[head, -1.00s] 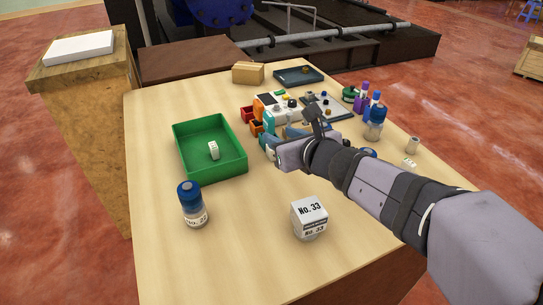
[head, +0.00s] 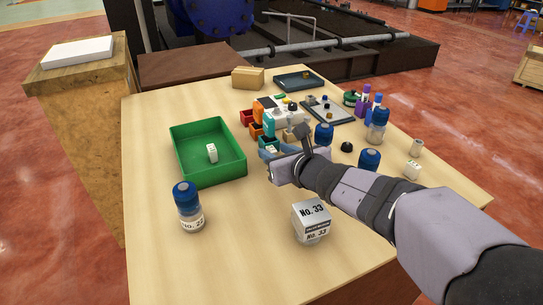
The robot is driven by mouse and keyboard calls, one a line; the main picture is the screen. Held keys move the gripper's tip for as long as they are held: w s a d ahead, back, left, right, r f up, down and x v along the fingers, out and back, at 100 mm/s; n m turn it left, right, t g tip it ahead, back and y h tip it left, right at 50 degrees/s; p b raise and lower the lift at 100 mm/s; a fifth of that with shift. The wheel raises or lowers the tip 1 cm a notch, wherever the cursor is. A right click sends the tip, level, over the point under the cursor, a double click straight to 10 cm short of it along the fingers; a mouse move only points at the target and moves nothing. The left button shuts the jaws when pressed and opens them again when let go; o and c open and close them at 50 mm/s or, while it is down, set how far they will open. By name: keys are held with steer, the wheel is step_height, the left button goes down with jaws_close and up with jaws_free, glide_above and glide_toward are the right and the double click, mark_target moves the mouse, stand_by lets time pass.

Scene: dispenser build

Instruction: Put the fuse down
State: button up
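My gripper (head: 271,168) is over the middle of the table, low beside the front blue bin of a short row of small coloured bins. Its fingers are seen from behind and are small, so I cannot tell whether they are open or shut, or whether they hold anything. A small white block (head: 272,150) shows at the blue bin, close to the fingers; whether it is the fuse is unclear. Another small white block (head: 212,153) stands in the green tray (head: 240,176).
A blue-capped bottle (head: 189,207) and a No. 33 box (head: 311,221) stand at the front. More blue-capped bottles (head: 324,134) stand right of the bins. A dark tray (head: 299,80) and a cardboard box (head: 248,78) are at the back. The front middle is clear.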

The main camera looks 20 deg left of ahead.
mark_target(274, 151)
steer(key=shift+x, duration=0.8)
jaws_close()
steer(key=shift+r, duration=0.25)
step_height(274, 151, up, 18)
steer(key=p, duration=1.3)
